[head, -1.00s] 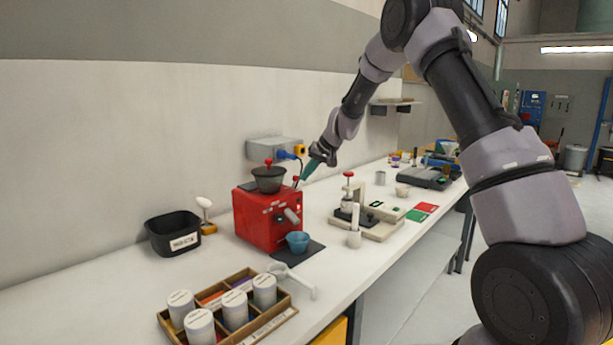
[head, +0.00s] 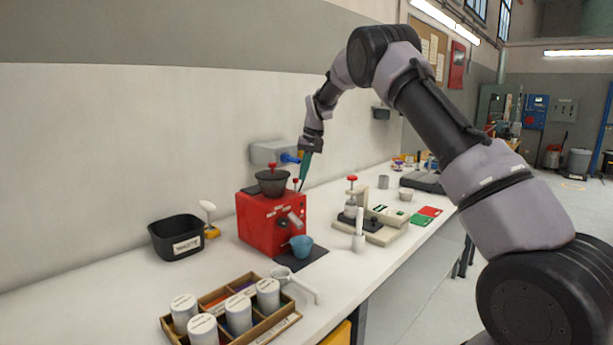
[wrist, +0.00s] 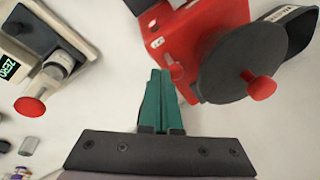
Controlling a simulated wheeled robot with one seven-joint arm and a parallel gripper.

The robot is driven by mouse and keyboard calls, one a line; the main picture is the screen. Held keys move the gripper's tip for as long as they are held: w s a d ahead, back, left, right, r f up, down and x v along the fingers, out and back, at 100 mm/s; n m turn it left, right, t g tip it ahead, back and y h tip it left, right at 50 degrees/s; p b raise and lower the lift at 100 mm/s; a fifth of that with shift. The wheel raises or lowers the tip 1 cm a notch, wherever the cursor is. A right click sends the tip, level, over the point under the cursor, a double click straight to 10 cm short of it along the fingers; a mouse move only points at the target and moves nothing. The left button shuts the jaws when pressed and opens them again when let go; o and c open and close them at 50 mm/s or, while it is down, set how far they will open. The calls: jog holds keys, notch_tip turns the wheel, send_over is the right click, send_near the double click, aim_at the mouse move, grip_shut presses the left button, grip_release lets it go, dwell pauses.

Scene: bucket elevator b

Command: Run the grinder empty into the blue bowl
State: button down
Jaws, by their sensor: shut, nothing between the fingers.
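The red grinder (head: 262,222) stands on the bench with a dark hopper (head: 272,184) and a red-knobbed lid on top. The blue bowl (head: 301,245) sits on a dark mat in front of the grinder, below its spout. My gripper (head: 303,184) is shut and empty, its green fingers pointing down just behind the grinder's right rear edge, near a small red-tipped lever (head: 295,184). In the wrist view my gripper (wrist: 160,75) points at the grinder's side (wrist: 205,35), with the round lid (wrist: 240,72) to the right. The bowl is not visible there.
A black labelled bin (head: 176,238) stands left of the grinder. A wooden tray (head: 262,325) with white canisters is in front. A scale-like device (head: 372,228) with a red knob stands to the right. A wall socket box (head: 268,152) with a blue plug is behind.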

jog(key=shift+w+a, duration=0.2)
jog(key=shift+w, duration=0.05)
jog(key=shift+s+r, duration=0.1)
jog(key=shift+r, duration=0.75)
jog(key=w+d+v, duration=0.1)
jog(key=v, duration=1.1)
jog(key=shift+w+d+f, duration=0.15)
jog(key=shift+w+d, duration=0.25)
jog(key=shift+w, duration=0.15)
